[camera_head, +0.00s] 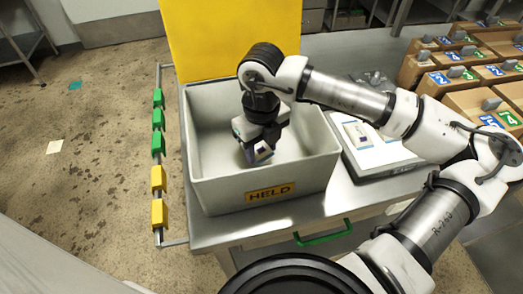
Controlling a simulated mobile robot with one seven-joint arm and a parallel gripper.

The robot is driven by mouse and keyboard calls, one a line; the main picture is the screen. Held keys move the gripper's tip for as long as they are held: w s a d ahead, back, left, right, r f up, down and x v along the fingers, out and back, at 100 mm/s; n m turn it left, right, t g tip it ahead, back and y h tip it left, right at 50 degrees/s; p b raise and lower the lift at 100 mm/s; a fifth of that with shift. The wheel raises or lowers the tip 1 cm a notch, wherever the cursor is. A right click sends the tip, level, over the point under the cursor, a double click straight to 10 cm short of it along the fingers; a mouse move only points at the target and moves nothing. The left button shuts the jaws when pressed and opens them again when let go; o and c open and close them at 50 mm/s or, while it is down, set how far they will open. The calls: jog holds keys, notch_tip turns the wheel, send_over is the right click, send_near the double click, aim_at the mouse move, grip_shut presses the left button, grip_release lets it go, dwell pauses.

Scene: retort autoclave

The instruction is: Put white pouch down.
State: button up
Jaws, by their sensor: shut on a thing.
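My gripper (260,148) points down inside the grey bin (225,192) labelled HELD. It is shut on the white pouch (264,152), of which only a small pale part with a dark edge shows below the fingers. The rest of the pouch is hidden by the gripper. I cannot tell whether the pouch touches the bin floor. The bin floor around the gripper looks empty.
A flat grey plate (388,160) right of the bin bears a pale item with a yellowish mark (357,133). A yellow panel (225,40) stands behind the bin. Green and yellow blocks (158,145) line a rail at left.

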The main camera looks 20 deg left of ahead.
aim_at(262, 150)
jog(key=shift+f, duration=1.3)
jog(key=shift+f, duration=0.2)
jog(key=o, duration=1)
jog(key=shift+r, duration=0.1)
notch_tip(262, 150, up, 12)
jog(key=shift+r+b, duration=0.1)
jog(key=shift+b, duration=0.65)
